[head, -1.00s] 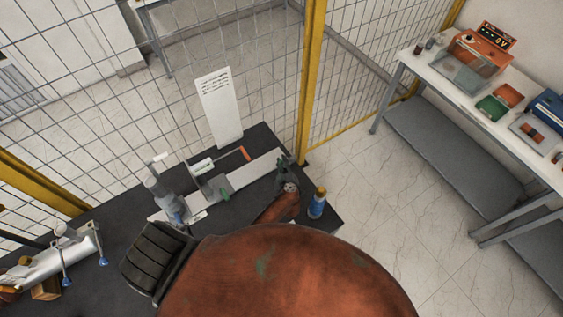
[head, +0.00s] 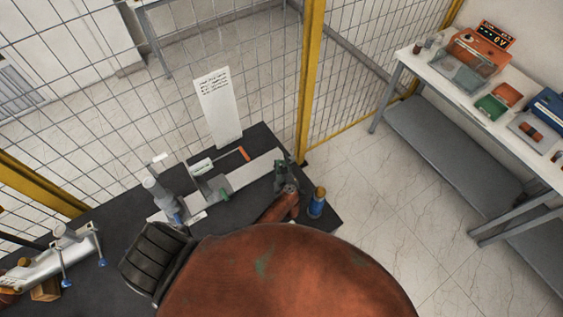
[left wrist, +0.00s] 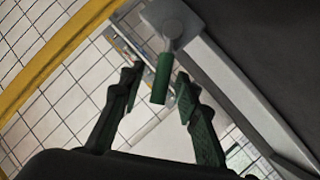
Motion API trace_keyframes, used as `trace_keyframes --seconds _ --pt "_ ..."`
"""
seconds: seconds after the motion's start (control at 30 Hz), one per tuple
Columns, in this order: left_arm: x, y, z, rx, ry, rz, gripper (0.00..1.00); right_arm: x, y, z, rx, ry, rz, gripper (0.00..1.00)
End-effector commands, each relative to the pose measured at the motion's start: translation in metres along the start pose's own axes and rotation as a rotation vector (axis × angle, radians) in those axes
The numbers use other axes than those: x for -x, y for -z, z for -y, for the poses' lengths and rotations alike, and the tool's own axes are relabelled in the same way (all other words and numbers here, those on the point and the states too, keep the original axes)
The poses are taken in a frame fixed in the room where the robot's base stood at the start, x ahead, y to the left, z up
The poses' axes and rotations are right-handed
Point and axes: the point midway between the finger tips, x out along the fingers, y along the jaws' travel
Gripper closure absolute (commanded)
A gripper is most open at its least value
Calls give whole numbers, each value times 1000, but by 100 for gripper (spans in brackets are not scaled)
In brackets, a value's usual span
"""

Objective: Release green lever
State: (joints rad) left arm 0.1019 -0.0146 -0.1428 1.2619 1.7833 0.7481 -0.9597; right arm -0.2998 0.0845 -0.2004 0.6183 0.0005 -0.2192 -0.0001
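The green lever (left wrist: 161,78) hangs from a grey pivot at the end of a pale bar in the left wrist view. My left gripper (left wrist: 158,82) is open, with one dark green finger on each side of the lever. Gaps show on both sides, so the fingers do not seem to touch it. In the head view my left gripper (head: 283,176) is small, at the right end of the pale bar (head: 254,172); it largely hides the lever there. My right gripper is not in view.
The dark table (head: 130,212) also holds a clamp with another green handle (head: 223,195), a white sign (head: 219,108) and a blue bottle-like part (head: 317,204) close to my gripper. A yellow-framed mesh fence (head: 309,80) stands behind. A side bench (head: 440,77) is at right.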

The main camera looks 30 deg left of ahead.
Motion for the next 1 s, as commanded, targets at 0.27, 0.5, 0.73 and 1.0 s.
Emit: trace_keyframes --seconds 0.27,0.5,0.73,1.0 --pt "46 0 2 2 3 2 70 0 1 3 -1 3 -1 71" --pt "67 0 1 0 2 1 70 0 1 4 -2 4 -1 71" --pt "68 0 1 -1 1 1 70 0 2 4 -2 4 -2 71" --pt "69 -2 0 -2 -1 3 86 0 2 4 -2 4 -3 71"
